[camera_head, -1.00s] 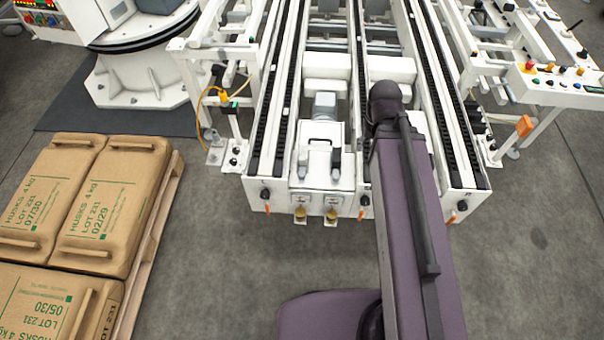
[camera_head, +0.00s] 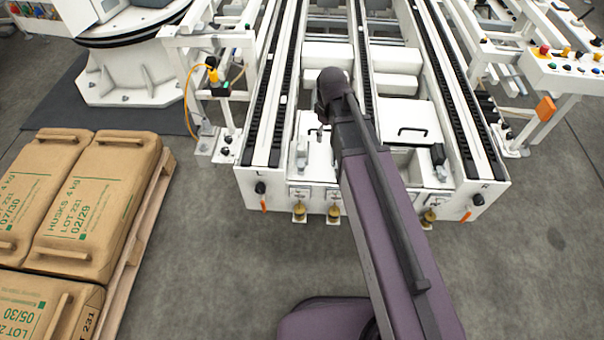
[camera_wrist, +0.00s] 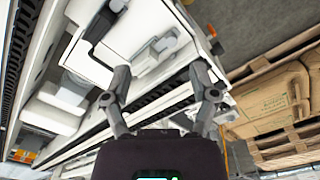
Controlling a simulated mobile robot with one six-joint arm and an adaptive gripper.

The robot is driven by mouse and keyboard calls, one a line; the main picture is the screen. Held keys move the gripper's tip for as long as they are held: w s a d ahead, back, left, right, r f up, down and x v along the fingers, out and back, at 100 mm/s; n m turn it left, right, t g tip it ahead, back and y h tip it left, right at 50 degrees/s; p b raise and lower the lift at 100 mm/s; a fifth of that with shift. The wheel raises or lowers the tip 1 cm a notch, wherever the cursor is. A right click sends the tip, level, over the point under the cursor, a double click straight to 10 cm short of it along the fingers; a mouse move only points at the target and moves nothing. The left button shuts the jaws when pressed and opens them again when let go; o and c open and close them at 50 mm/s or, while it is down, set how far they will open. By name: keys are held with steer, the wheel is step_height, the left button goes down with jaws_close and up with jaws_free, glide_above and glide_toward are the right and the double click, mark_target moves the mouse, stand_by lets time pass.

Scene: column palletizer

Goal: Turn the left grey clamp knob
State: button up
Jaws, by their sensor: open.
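The left grey clamp knob looks to be the grey lever-shaped part (camera_head: 302,152) at the left of the white plate near the conveyor's front end. It seems to be the grey part (camera_wrist: 157,46) on the white panel in the wrist view, beyond my fingertips. My gripper (camera_wrist: 160,72) is open, with its two grey fingers spread apart and nothing between them. The knob lies ahead of the gap between them, and no contact shows. In the head view my arm hides the gripper and part of the plate.
Black side knobs (camera_head: 260,188) and brass fittings (camera_head: 299,212) line the conveyor's front. Stacked sacks (camera_head: 92,205) on a pallet (camera_head: 148,215) stand at left. The floor between is clear.

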mark_target(300, 164)
steer(key=w+a+f+n+b, duration=0.4)
steer(key=a+f+n+b, duration=0.1)
steer(key=a+f, duration=0.3)
steer(key=shift+b, duration=0.8)
steer(key=shift+f, duration=0.2)
step_height(300, 164, down, 13)
steer(key=b, duration=1.3)
steer(key=shift+f+b, duration=0.2)
steer(key=shift+b, duration=0.15)
